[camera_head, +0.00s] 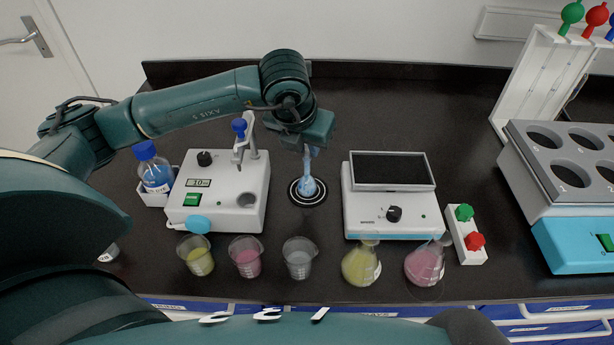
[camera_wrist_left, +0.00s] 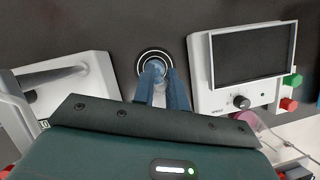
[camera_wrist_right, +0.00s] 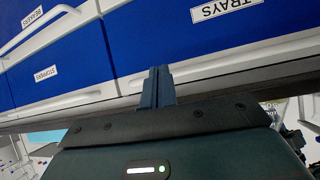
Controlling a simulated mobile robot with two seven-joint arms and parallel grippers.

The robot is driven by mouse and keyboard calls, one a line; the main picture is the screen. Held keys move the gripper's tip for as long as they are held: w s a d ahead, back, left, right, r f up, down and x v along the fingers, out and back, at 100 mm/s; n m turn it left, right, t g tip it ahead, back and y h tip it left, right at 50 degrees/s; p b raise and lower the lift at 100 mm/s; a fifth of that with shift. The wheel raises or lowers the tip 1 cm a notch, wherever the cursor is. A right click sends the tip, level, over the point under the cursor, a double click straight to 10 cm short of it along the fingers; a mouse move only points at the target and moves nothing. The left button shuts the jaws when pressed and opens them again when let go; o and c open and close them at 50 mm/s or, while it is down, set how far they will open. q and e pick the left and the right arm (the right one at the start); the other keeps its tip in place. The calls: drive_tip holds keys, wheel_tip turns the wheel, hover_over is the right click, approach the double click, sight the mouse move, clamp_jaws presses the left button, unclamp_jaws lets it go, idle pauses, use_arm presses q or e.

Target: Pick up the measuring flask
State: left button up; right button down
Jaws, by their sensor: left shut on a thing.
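The measuring flask (camera_head: 308,187), with a narrow neck and a rounded body holding pale blue liquid, is upright at a black round pad with white rings (camera_head: 297,198). I cannot tell whether it touches the pad. My left gripper (camera_head: 308,150) is above it, shut on its neck. In the left wrist view the fingers of my left gripper (camera_wrist_left: 163,92) point down at the ringed pad (camera_wrist_left: 142,62), and the flask is mostly hidden between them. My right gripper (camera_wrist_right: 157,84) shows only in its wrist view, its fingers together and empty in front of the blue drawers.
A white device with a clamp (camera_head: 180,210) stands left of the flask, and a device with a dark screen (camera_head: 350,228) stands right. Several beakers, including a pink one (camera_head: 246,262), and two flasks line the front edge. A grey rack (camera_head: 555,201) stands far right.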

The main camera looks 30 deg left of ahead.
use_arm(q)
clamp_jaws()
wheel_tip(320, 180, up, 10)
drive_tip(key=shift+r+b, duration=0.1)
drive_tip(key=shift+b, duration=0.5)
use_arm(e)
drive_tip(key=shift+a, duration=0.2)
drive_tip(key=shift+f, duration=0.1)
